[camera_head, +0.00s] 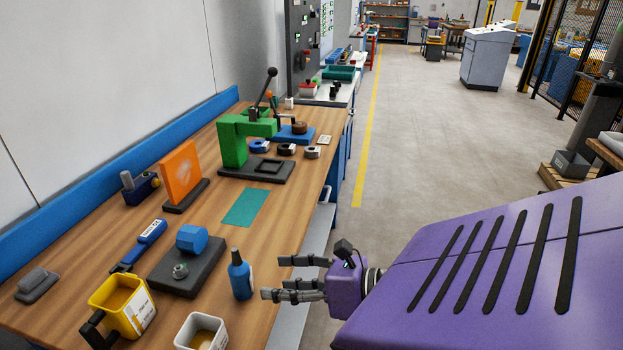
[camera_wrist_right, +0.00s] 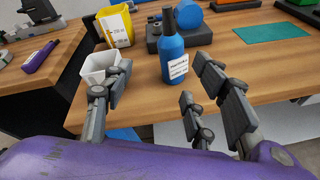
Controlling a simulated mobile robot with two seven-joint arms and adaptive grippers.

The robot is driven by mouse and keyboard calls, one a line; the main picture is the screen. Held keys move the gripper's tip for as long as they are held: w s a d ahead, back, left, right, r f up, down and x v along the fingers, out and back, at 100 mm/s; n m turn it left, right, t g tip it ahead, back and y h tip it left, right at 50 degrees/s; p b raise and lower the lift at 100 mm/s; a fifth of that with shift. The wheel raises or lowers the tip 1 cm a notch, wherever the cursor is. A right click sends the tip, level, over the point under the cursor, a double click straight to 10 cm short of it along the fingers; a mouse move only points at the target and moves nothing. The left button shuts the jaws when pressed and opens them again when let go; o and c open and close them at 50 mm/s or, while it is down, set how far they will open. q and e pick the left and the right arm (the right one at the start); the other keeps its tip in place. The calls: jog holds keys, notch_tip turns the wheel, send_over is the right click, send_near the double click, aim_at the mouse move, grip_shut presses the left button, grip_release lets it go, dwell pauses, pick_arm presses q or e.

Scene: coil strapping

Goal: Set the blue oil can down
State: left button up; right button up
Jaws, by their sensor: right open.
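The blue oil can (camera_head: 240,278) stands upright on the wooden bench near its front edge, with a dark nozzle on top. In the right wrist view the can (camera_wrist_right: 172,58) stands on the bench top beyond the fingers, with a white label on its side. My right gripper (camera_head: 272,278) is open, its fingers pointing at the can from the right. In the right wrist view its fingers (camera_wrist_right: 158,75) are spread wide, with the can showing between them. I cannot tell whether any finger touches the can. My left gripper is not in view.
A white cup (camera_head: 202,333) and a yellow bin (camera_head: 122,304) stand left of the can. A dark block with a blue part (camera_head: 187,265) lies behind it. A green mat (camera_head: 245,207) and a green press (camera_head: 235,143) are farther back. The bench edge is close by.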

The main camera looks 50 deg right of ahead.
jog(key=s+f+m+h, duration=0.3)
jog(key=f+m, duration=0.4)
jog(key=m, duration=0.4)
jog(key=s+f+m+h, duration=0.3)
jog(key=f+m, duration=0.4)
jog(key=m, duration=0.4)
jog(key=s+a+f+m+g, duration=0.3)
jog(key=s+a+f+m, duration=0.3)
jog(key=f, duration=0.2)
jog(key=s+a+f+m+g+y, duration=0.1)
jog(key=s+a+f+m+g, duration=0.2)
jog(key=s+a+f+m, duration=0.4)
notch_tip(320, 180, down, 2)
